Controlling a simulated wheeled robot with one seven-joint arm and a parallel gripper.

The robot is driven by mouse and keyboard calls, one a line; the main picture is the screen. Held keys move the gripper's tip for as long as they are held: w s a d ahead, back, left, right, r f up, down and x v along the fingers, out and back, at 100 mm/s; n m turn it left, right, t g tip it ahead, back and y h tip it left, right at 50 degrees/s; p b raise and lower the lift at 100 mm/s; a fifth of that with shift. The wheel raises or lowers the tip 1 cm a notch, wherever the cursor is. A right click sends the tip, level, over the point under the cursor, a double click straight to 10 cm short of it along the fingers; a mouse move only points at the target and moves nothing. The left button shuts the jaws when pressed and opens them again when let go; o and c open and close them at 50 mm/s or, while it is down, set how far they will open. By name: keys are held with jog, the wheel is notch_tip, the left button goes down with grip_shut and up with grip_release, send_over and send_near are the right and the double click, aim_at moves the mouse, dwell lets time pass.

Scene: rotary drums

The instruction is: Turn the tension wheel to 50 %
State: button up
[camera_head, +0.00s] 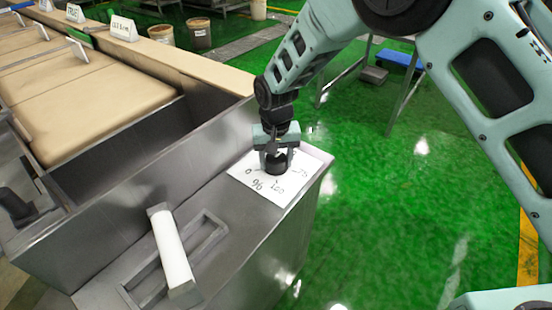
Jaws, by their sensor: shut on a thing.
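The tension wheel (276,167) is a small dark round knob on top of the grey metal housing. A white dial sheet (262,187) lies under it, with "0", "%", "100" and a partly covered mark at the right visible. My gripper (276,155) points down from above and is shut on the wheel. The gripper hides the far part of the dial and most of the wheel, so I cannot read a pointer or the present setting.
A white-gripped lever (173,248) in a slotted frame stands at the near left of the metal housing (228,250). An open metal trough with tan covers (95,80) and small label cards lies left. Green floor (400,200) is open at right.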

aim_at(276, 158)
jog(key=shift+r, duration=0.1)
jog(key=o, duration=1)
notch_tip(276, 158, up, 17)
jog(key=shift+r+b, duration=0.15)
jog(key=shift+b, duration=0.8)
